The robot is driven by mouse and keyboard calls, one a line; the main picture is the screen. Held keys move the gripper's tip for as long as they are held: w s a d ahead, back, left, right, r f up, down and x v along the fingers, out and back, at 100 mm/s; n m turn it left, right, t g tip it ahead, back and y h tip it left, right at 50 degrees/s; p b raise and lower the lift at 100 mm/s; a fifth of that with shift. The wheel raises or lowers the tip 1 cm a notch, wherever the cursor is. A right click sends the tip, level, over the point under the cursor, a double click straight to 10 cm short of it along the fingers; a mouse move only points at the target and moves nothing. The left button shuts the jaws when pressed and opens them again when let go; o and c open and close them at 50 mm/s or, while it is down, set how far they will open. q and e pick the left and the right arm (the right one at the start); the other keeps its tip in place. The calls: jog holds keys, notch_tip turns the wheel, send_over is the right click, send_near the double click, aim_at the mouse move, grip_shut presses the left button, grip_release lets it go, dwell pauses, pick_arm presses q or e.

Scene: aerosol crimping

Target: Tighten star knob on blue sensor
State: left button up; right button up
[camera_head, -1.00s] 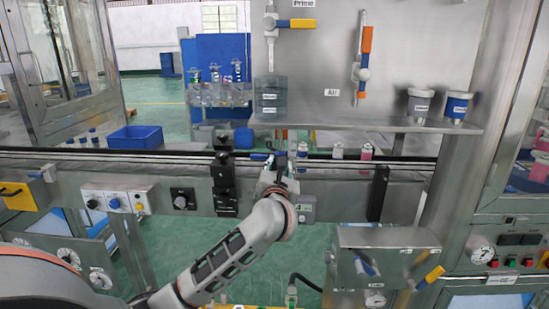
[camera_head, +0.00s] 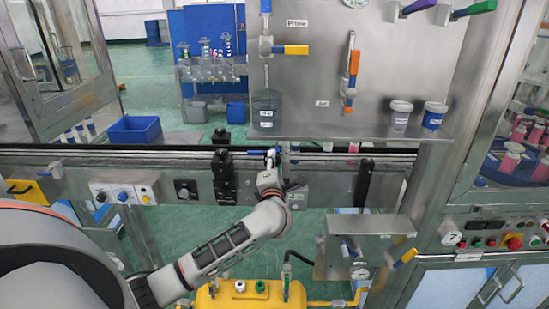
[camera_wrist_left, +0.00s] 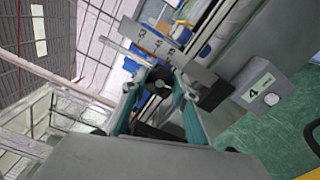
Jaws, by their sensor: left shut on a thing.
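My left gripper (camera_head: 269,166) reaches up to the front of the conveyor rail. In the left wrist view its two teal fingers (camera_wrist_left: 158,88) are closed in on a dark round part between their tips, which appears to be the star knob (camera_wrist_left: 157,76). The fingers hide part of it. The small blue sensor (camera_head: 255,152) sits at the rail just left of the fingertips in the head view. A grey metal bracket (camera_wrist_left: 172,48) lies just beyond the fingertips in the wrist view. My right gripper is not in view.
The conveyor rail (camera_head: 100,152) runs across, with black blocks (camera_head: 223,165) left of the gripper and a dark upright piece (camera_head: 363,183) to its right. A grey box marked 4 (camera_wrist_left: 262,88) is close by. A yellow tank (camera_head: 250,296) stands below.

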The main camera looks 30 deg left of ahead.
pick_arm(q)
jog(key=shift+r+m, duration=0.1)
jog(key=shift+m, duration=0.6)
jog(key=o, duration=1.1)
jog(key=v, duration=1.2)
